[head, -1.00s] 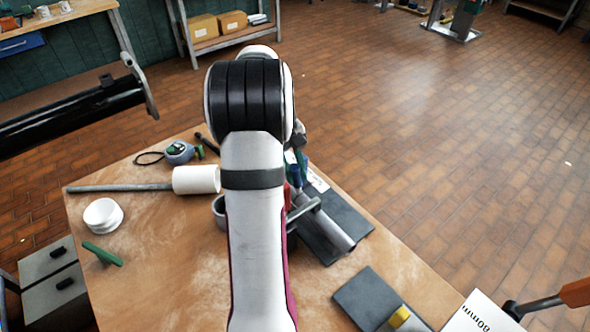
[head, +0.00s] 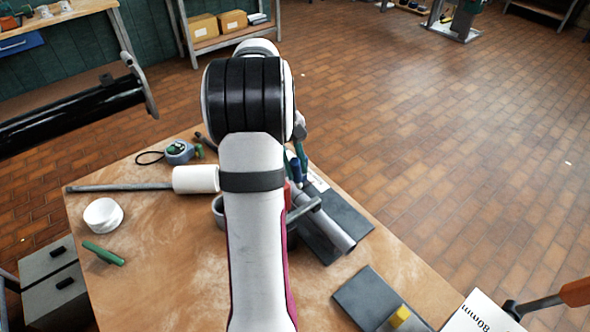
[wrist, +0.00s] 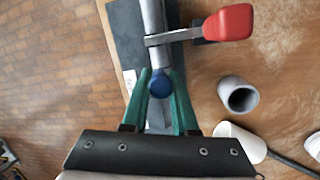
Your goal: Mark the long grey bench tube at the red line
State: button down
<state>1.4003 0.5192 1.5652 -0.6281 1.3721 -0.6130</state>
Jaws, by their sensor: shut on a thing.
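The long grey tube (head: 332,230) lies on a dark pad (head: 347,215) on the bench, to the right of my arm. In the wrist view the tube (wrist: 152,18) runs up from between my fingertips, under a grey clamp bar with a red handle (wrist: 228,23). My gripper (wrist: 160,76) has green fingers, shut on a blue-ended marker (wrist: 160,85) seen end-on. The marker overlaps the tube in the wrist view; I cannot tell whether it touches. I cannot make out the red line. My arm hides part of the clamp in the head view.
A short grey tube piece (wrist: 238,94) stands beside the pad. A white cylinder (head: 195,179) on a grey rod, white discs (head: 103,214), a green object (head: 103,253) and a tape measure (head: 179,151) lie left. Another dark pad with a yellow-ended piece (head: 400,316) is at front right.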

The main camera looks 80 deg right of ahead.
jog(key=shift+r, duration=2.6)
